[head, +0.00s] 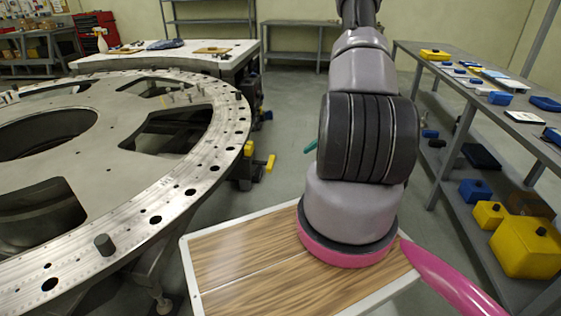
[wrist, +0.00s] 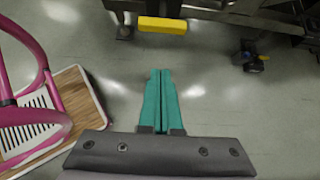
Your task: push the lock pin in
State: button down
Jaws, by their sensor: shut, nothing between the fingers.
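The turret plate (head: 150,180) is a large grey metal ring with holes and wide cut-outs at the left of the head view. A short dark pin (head: 104,244) stands upright on its near rim, and several small pegs stand on its far side. Below its right edge are yellow-ended parts (head: 271,161); a yellow block (wrist: 162,25) also shows at the top of the wrist view. I cannot tell which part is the lock pin. My gripper (wrist: 160,72) has teal fingers, shut and empty, over bare floor and apart from the yellow block. In the head view only a teal tip (head: 311,147) shows beside my arm.
A grey shelf table (head: 470,110) with blue and yellow items stands at the right, yellow bins (head: 525,245) on its lower shelf. A white-topped bench (head: 165,58) stands behind the plate.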

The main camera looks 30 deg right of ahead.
aim_at(269, 161)
jog(key=w+a+r+x, duration=0.1)
jog(key=r+x, duration=0.1)
jog(key=x, duration=1)
jog(key=shift+w+a+f, duration=0.25)
jog(key=shift+a, duration=0.35)
jog(key=shift+w+a, duration=0.55)
jog(key=shift+a, duration=0.25)
jog(key=shift+w+a, duration=0.55)
jog(key=shift+a, duration=0.25)
